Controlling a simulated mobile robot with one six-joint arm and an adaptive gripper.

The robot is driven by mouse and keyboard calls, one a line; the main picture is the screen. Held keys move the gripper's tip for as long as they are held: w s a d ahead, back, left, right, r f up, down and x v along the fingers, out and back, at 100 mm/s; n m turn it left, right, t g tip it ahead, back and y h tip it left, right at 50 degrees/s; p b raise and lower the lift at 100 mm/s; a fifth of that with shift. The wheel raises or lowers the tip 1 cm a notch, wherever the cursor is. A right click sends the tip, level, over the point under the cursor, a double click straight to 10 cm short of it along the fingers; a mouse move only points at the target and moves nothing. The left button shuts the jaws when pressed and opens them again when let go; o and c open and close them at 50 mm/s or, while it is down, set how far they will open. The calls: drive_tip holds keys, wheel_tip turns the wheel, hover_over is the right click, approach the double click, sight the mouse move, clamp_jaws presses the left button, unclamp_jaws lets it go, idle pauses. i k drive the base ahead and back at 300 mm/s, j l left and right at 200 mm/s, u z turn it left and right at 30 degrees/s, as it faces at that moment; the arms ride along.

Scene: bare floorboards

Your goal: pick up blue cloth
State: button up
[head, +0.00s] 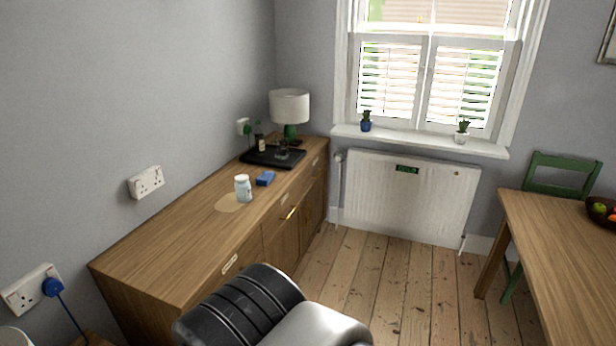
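A small blue thing, apparently the folded blue cloth (265,178), lies on top of the wooden sideboard (150,237), near its front edge. It is just right of and behind a white jar (243,188) and in front of a black tray (256,157). Part of my own arm shows at the bottom centre, in front of the sideboard's near end. My gripper is not in view.
The tray holds a bottle (260,142) and a glass; a lamp (289,106) stands behind. A wooden table (560,250) and green chair (560,165) are right. Bare floorboards (395,285) lie between.

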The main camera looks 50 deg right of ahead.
sight(264, 179)
drive_tip(key=z, duration=1.35)
